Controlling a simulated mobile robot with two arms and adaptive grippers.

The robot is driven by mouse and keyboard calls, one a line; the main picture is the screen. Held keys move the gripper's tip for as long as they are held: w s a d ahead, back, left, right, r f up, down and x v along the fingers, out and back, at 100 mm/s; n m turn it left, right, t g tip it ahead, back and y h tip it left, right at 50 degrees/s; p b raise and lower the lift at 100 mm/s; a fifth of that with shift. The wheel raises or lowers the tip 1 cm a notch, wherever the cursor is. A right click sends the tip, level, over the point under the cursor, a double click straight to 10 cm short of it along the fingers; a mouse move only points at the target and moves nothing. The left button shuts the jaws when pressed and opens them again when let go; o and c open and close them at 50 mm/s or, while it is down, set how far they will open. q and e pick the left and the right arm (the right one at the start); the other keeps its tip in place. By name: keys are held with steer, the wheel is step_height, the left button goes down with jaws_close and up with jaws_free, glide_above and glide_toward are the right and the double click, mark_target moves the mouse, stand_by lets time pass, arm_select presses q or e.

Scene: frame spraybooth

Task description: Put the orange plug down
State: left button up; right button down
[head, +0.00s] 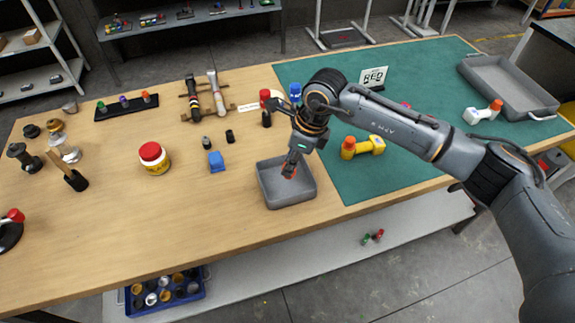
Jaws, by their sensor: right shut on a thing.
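My right gripper (289,172) points down over the small grey tray (271,203), with its fingertips at the tray's inside. It is shut on the orange plug (288,175), of which only a small orange-red part shows between and below the fingers. I cannot tell whether the plug touches the tray floor. The rest of the tray looks empty. My left gripper is not in view.
A blue block (216,162) stands left of the tray, and a yellow tool (363,147) lies right on the green mat (365,190). A red-lidded jar (154,157) stands farther left. A large grey tray (508,88) is at the far right. Bare wood lies left of the small tray.

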steer(key=shift+w+a+f, duration=0.15)
steer(key=shift+a+f, duration=0.2)
steer(key=shift+f, duration=0.1)
step_height(320, 180, down, 3)
steer(key=shift+f+p, duration=0.1)
steer(key=shift+p, duration=0.35)
steer(key=shift+f, duration=0.2)
steer(key=c, duration=1.1)
jaws_free()
steer(key=shift+c, duration=0.2)
steer(key=shift+r, duration=0.15)
